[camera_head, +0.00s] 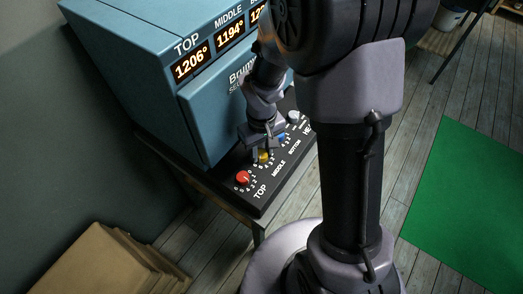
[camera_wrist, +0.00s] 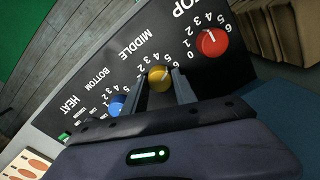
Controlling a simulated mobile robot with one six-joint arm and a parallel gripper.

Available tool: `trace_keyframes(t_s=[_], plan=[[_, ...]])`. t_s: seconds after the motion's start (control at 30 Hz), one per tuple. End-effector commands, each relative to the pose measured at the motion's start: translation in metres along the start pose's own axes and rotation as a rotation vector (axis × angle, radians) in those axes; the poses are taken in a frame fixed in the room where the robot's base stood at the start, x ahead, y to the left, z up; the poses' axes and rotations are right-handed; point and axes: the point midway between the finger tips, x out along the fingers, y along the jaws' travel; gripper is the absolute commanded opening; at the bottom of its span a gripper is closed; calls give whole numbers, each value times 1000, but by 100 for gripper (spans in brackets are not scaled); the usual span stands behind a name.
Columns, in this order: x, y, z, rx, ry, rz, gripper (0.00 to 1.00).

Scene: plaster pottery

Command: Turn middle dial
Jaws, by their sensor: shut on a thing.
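The middle dial is a yellow knob (camera_wrist: 160,77) on a black control panel (camera_wrist: 120,62), and its white mark shows in the wrist view. In the head view the yellow knob (camera_head: 263,157) sits just under my gripper (camera_head: 264,148). In the wrist view my gripper (camera_wrist: 163,92) has one finger on each side of the yellow knob and is shut on it. The red top dial (camera_wrist: 212,42) and the blue bottom dial (camera_wrist: 118,106) stand on either side, clear of the fingers.
A blue kiln (camera_head: 205,110) rises behind the panel, with displays reading TOP 1206° and MIDDLE 1194° (camera_head: 230,37). My arm covers part of the panel's right side. A green mat (camera_head: 475,200) lies at right.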

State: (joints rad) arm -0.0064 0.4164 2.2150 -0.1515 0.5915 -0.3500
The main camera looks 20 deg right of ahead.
Motion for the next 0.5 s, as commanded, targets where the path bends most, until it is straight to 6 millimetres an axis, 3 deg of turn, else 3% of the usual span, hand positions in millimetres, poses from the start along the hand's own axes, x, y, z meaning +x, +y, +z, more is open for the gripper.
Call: trace_keyframes(t_s=[0.5], plan=[[0, 0, 0, 289, 2, 0, 0]])
